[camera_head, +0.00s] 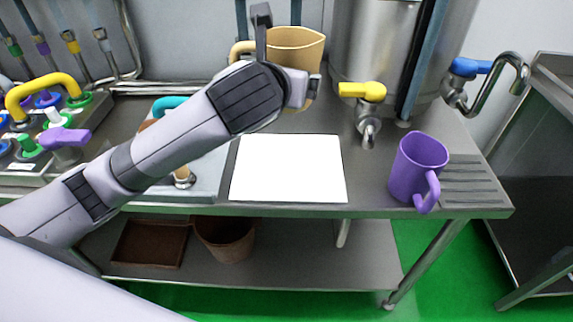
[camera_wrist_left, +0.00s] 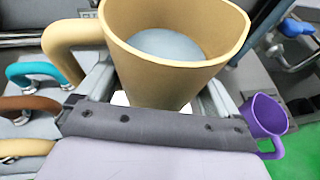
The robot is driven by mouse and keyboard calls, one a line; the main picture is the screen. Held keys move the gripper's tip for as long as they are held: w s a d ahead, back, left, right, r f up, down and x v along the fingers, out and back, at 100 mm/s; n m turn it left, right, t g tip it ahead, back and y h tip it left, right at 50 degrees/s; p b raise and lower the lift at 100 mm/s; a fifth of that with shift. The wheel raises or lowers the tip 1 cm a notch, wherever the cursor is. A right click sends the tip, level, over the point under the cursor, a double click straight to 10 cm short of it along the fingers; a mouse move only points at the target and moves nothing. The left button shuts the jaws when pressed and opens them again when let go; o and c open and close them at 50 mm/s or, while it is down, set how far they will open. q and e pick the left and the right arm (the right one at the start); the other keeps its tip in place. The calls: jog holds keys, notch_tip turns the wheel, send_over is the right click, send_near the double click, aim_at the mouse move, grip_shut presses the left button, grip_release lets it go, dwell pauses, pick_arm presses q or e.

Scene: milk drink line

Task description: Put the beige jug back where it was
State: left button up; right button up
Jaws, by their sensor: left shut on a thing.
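The beige jug (camera_head: 296,48) is upright near the back of the steel table, in front of the wall. It fills the upper middle of the left wrist view (camera_wrist_left: 178,70), its handle to the left, with a pale blue-grey patch visible inside. My left gripper (camera_wrist_left: 160,95) is shut on the jug's body, one finger on each side. In the head view my left forearm and wrist hide the jug's lower part, so I cannot tell whether it touches the table. My right gripper is in neither view.
A white square mat (camera_head: 288,168) lies bare on the table. A steel tank with a yellow-handled tap (camera_head: 363,91) stands behind. Coloured valves (camera_head: 45,110) crowd the left.

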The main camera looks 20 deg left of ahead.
pick_arm(q)
notch_tip(320, 180, down, 18)
jog(key=shift+f+b, duration=0.15)
jog(key=shift+b, duration=1.05)
jog(key=shift+f, duration=0.1)
jog(key=o, duration=1.3)
jog(key=shift+f, duration=0.1)
jog(key=p+v, duration=0.1)
jog(key=v, duration=1.1)
jog(key=shift+a, duration=0.1)
